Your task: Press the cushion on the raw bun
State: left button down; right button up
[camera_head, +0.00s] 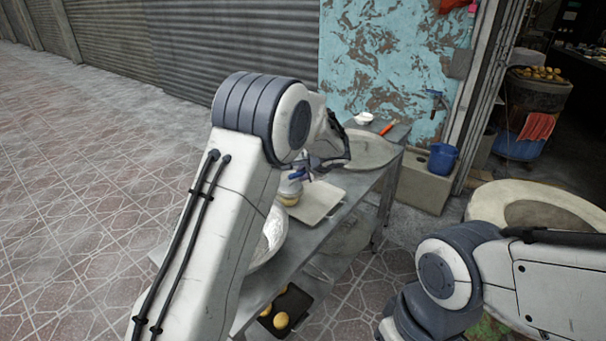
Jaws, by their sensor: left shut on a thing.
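My left gripper (303,172) is above the metal table, partly hidden by my own left arm. It is shut on a small pale thing (291,186), which looks like the cushion. Just below it is a small round tan thing (288,200), which looks like the raw bun, at the left edge of a light board (321,203). The cushion and bun appear to touch or nearly touch, but the arm hides part of them. My right arm comes in at the lower right, and its gripper is out of the picture.
The metal table (350,196) holds a shiny bowl (268,243), a round grey board (368,150) and a small white bowl (363,118). A dark tray (292,305) with yellowish buns is on the lower shelf. A blue bucket (442,160) and a barrel oven (535,105) stand right.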

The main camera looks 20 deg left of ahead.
pick_arm(q)
jog(key=shift+r+p, duration=2.55)
jog(key=shift+r, duration=1.7)
